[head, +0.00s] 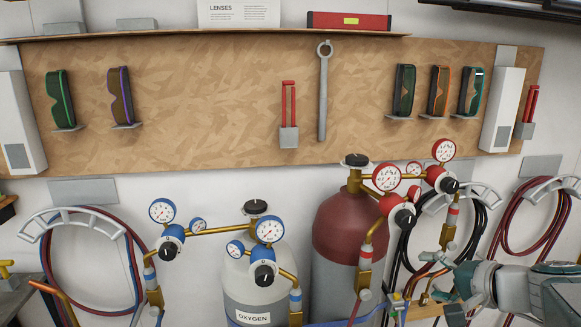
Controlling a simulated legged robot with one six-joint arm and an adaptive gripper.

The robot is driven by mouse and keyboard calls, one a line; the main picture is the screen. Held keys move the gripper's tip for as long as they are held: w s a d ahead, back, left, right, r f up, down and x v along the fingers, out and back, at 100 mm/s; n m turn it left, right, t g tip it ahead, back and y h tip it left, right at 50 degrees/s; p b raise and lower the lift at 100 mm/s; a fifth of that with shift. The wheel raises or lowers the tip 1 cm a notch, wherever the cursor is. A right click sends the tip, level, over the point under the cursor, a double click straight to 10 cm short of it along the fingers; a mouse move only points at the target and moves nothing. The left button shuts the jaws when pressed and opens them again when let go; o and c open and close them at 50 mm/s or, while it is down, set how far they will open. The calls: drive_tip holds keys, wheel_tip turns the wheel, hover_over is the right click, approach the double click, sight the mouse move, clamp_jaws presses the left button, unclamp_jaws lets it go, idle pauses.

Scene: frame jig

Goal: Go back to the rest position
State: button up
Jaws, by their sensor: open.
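My gripper (437,287) is at the lower right of the head view, at the end of my grey and teal arm that comes in from the right edge. Its dark fingers are spread and point left. I see nothing held between them. It is in front of hoses and brass fittings, to the right of the red gas cylinder (345,228). I cannot tell from this one view whether the fingers touch any of them. No marker of a rest position shows.
A grey oxygen cylinder (262,295) stands left of the red one. Both carry gauges and brass regulators. Coiled hoses hang at left (135,265) and right (556,228). A wooden board (215,75) above holds goggles, a wrench (323,95) and red-shackled padlocks (288,137).

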drive_tip(key=s+a+f+n+g+h, duration=0.2)
drive_tip(key=s+a+f+n+h, duration=0.1)
drive_tip(key=s+a+n, duration=0.2)
drive_tip(key=s+a+f+n+g+h, duration=0.3)
drive_tip(key=s+a+n, duration=0.2)
drive_tip(key=s, duration=0.5)
drive_tip(key=shift+s+a+f+n, duration=0.15)
drive_tip(key=shift+a+f+n, duration=0.15)
drive_tip(key=shift+a, duration=0.95)
drive_tip(key=shift+o, duration=0.4)
